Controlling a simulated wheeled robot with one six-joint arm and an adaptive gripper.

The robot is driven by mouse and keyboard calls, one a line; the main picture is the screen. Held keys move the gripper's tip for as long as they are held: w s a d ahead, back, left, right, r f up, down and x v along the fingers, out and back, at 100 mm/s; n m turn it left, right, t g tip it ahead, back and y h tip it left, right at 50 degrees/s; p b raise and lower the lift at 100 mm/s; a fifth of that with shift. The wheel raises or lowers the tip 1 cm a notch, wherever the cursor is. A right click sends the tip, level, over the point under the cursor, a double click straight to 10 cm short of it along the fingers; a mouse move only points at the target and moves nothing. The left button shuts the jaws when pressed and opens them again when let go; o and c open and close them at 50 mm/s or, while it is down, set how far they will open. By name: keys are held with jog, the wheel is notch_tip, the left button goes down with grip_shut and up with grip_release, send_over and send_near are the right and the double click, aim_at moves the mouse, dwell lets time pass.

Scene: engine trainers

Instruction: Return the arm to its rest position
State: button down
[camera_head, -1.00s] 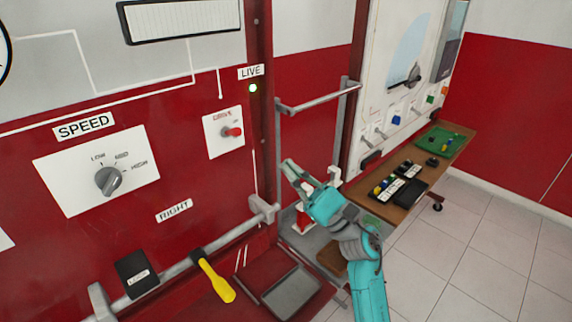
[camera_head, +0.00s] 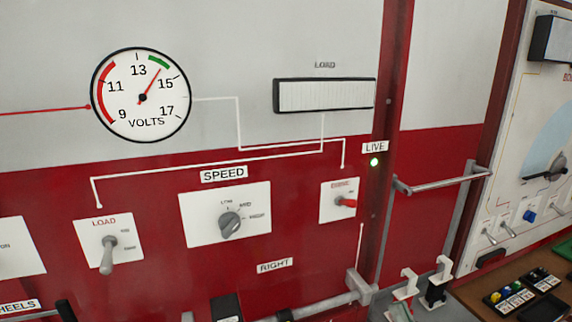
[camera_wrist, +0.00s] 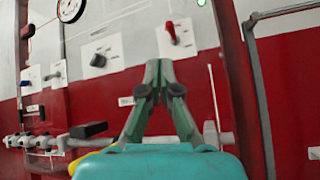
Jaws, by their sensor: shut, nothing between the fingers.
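My gripper (camera_wrist: 160,68) shows in the wrist view, its two green fingers together at the tips with nothing between them. It points toward the red and grey panel (camera_head: 290,185), and I see no contact with it. Behind and just above the tips is the drive switch with a red knob (camera_wrist: 173,38); it also shows in the head view (camera_head: 346,202). My arm and gripper are not in the head view now.
The panel carries a volts gauge (camera_head: 141,96), speed knob (camera_head: 230,224), load lever (camera_head: 107,256) and lit green live lamp (camera_head: 374,162). Rails (camera_head: 440,184) stick out from the right post. A bench (camera_head: 480,296) with small parts stands at right.

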jog(key=s+f+n+g+h, duration=0.3)
jog(key=s+f+n, duration=0.4)
jog(key=s+n, duration=0.3)
jog(key=s+a+f+n+g+h, duration=0.1)
jog(key=s+f+n+g+h, duration=0.1)
jog(key=s+f+n+h, duration=0.4)
jog(key=s+a+f+n+g+h, duration=0.1)
jog(key=s+f+n+g+h, duration=0.2)
jog(key=s+f+n, duration=0.5)
jog(key=s+n+h, duration=0.1)
jog(key=s+n, duration=0.7)
jog(key=s, duration=0.4)
jog(key=shift+s+a+g, duration=0.15)
jog(key=shift+g, duration=0.15)
